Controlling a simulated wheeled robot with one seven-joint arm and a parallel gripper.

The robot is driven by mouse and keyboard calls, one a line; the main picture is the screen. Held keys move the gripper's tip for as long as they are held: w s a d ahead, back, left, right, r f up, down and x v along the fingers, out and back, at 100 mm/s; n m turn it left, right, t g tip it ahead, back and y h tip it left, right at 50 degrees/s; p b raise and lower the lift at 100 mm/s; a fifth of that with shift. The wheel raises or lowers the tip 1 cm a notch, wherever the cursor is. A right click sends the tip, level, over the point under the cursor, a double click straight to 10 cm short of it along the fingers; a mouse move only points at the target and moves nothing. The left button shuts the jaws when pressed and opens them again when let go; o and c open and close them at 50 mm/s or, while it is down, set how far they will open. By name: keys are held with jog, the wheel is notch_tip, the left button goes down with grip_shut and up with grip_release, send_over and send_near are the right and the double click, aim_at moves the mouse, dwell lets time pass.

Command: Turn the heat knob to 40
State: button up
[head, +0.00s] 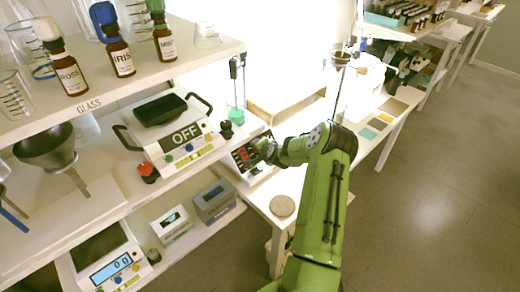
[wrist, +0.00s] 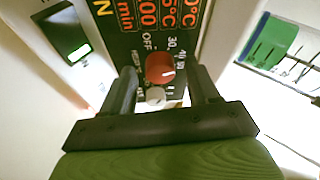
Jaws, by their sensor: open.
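The heat knob (wrist: 160,68) is a round red knob on a dark panel. Printed marks around it include OFF and 30, with further marks to the right that are hard to read. Its small white pointer line appears on its right side; its exact setting is unclear. A smaller white knob (wrist: 155,95) sits just below it. My gripper (wrist: 164,76) is open, with one finger on each side of the red knob and a visible gap on both sides. In the head view my gripper (head: 266,150) is at the front of the device (head: 246,160), largely hiding its knobs.
Red and orange digits (wrist: 147,12) glow above the knob. A round disc (head: 283,206) lies on the bench near my arm.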

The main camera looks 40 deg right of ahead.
jog(key=p+v, duration=0.1)
jog(key=v, duration=1.4)
jog(key=shift+s+r, duration=0.25)
jog(key=shift+s, duration=0.05)
